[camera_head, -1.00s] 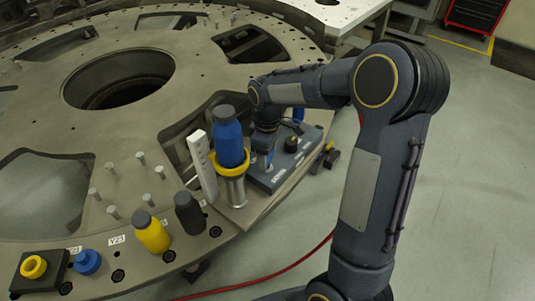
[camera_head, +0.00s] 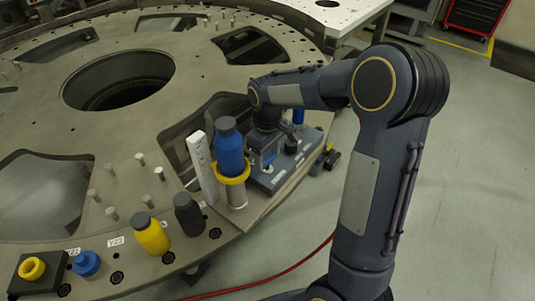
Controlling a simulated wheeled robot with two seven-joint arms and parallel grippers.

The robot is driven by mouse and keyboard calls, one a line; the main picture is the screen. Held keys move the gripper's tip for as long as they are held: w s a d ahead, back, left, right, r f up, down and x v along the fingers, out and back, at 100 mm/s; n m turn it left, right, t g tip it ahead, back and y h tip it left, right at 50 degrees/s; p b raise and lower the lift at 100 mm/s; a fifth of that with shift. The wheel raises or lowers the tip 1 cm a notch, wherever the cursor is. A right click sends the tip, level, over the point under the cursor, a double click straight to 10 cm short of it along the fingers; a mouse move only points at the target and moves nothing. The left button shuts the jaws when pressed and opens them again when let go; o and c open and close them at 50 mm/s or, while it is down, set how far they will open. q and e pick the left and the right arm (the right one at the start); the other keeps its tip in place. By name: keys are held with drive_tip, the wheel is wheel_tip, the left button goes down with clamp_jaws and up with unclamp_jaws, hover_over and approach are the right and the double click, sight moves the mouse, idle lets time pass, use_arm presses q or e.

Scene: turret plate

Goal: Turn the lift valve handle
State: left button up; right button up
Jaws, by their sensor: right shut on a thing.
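My right gripper (camera_head: 265,150) comes in from the right and points down at the grey valve block (camera_head: 266,181) on the turret plate's right edge. It is shut on a part of the block, likely the lift valve handle; the fingers and the handle are mostly hidden by the wrist and a blue bottle (camera_head: 229,150). The bottle stands in a yellow ring (camera_head: 232,178) on a metal cylinder, just left of the gripper. A dark knob (camera_head: 291,146) sits on the block, right of the gripper. My left gripper is out of view.
The turret plate (camera_head: 60,130) has large openings and several upright pins. A white upright strip (camera_head: 202,167) stands beside the cylinder. A yellow bottle (camera_head: 152,235), a black bottle (camera_head: 188,214) and a blue cap (camera_head: 86,263) stand along the front rim. Floor is clear at right.

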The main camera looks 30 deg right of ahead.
sight(268, 159)
drive_tip(key=o, duration=1)
wheel_tip(268, 159, up, 8)
drive_tip(key=shift+f, duration=0.1)
drive_tip(key=shift+s+r, duration=0.2)
drive_tip(key=shift+s, duration=0.05)
drive_tip(key=s+a+m+t+y, duration=0.1)
drive_tip(key=s+a+m+t, duration=0.1)
drive_tip(key=s, duration=0.5)
drive_tip(key=s+a+m+t+y, duration=0.1)
drive_tip(key=s+a+m, duration=0.1)
drive_tip(key=s, duration=0.5)
drive_tip(key=s+a+m+t+y, duration=0.1)
drive_tip(key=s+a+m+t, duration=0.1)
drive_tip(key=s, duration=0.6)
drive_tip(key=shift+a+f+t+y, duration=0.3)
drive_tip(key=shift+a+y, duration=0.1)
drive_tip(key=shift+a, duration=0.15)
